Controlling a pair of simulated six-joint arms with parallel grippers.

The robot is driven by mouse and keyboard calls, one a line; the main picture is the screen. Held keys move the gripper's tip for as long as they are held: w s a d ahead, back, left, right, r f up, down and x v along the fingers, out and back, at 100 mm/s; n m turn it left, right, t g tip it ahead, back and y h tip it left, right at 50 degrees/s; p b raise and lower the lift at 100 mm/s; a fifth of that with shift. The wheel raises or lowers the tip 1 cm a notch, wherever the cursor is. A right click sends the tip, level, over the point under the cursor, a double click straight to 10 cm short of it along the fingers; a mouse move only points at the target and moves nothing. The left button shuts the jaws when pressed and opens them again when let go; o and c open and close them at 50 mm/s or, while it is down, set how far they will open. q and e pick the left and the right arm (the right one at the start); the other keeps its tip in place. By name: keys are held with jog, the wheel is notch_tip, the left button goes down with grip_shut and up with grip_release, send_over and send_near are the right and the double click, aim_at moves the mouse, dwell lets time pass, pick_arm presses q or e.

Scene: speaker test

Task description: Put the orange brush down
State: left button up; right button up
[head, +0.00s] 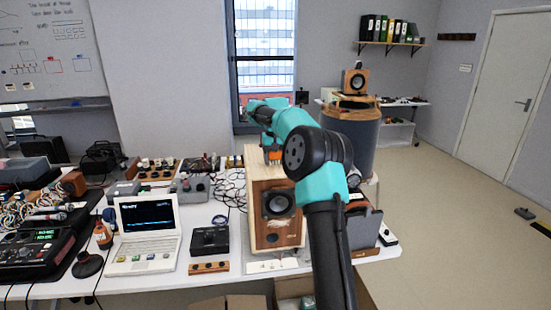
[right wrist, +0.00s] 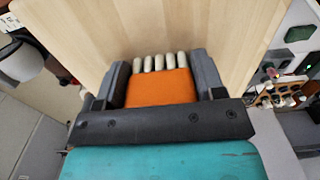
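The orange brush (right wrist: 160,88) is between the two fingers of my right gripper (right wrist: 160,72) in the right wrist view. Both fingers appear to press on its sides, and its pale bristles point away from the palm. In the head view a small orange part of the brush (head: 273,155) shows at the top of the wooden speaker (head: 264,192), below my right gripper (head: 270,148). The pale wooden speaker top (right wrist: 240,40) lies behind the bristles. I cannot tell whether the brush touches it. My left gripper is not in view.
The white table (head: 160,282) holds a laptop (head: 147,240), a black box (head: 209,240) and cables left of the speaker. Dark panels (head: 363,228) stand to its right. Another small speaker (head: 355,82) sits on a round stand behind. Open floor lies at the right.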

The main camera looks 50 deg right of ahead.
jog(key=o, duration=0.4)
notch_tip(320, 180, up, 11)
jog(key=shift+w+f, duration=0.1)
jog(key=shift+r, duration=0.75)
dwell(0.4)
dwell(0.4)
